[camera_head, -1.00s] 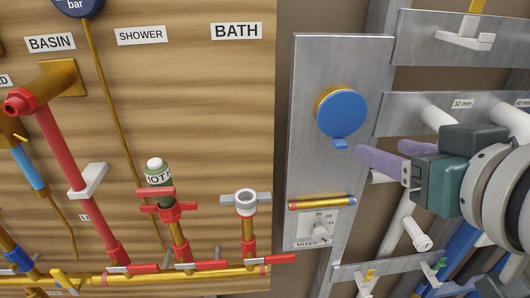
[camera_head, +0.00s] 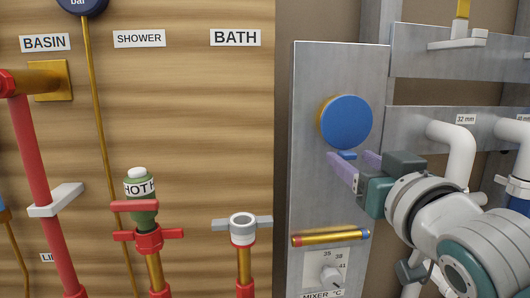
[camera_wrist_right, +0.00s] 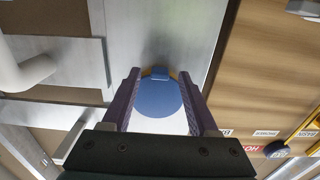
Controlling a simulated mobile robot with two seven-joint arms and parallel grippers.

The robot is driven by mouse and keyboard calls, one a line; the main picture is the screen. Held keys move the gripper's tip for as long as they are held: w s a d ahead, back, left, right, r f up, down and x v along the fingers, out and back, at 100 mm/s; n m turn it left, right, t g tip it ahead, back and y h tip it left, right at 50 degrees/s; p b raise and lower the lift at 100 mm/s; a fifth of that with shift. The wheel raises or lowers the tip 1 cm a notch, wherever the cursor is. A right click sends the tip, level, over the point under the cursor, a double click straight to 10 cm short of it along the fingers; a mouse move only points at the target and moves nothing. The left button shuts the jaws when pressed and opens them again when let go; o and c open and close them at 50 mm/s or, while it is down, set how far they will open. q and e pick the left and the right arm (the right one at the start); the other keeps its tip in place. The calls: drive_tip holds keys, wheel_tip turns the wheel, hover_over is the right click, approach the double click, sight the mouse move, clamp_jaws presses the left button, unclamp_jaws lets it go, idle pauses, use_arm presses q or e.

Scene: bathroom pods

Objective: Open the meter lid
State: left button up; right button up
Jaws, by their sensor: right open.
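The meter lid (camera_head: 346,122) is a round blue disc on a brass-coloured body, fixed to the grey metal panel. It is shut, with a small blue tab (camera_head: 347,155) at its lower edge. My right gripper (camera_head: 354,164) is open just below the lid, its purple fingers pointing at the panel near the tab. In the right wrist view the blue lid (camera_wrist_right: 158,98) and its tab (camera_wrist_right: 159,71) lie between the two open fingers (camera_wrist_right: 160,82). I cannot tell whether either finger touches the tab. My left gripper is not in view.
Below the lid are a brass pipe piece with red and blue ends (camera_head: 330,238) and the mixer dial (camera_head: 331,277). White pipes (camera_head: 460,160) and metal rails (camera_head: 440,50) stand to the right. Valves, including the bath one (camera_head: 243,228), stand at left.

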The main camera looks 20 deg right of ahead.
drive_tip(key=shift+x, duration=1.25)
clamp_jaws()
idle(0.5)
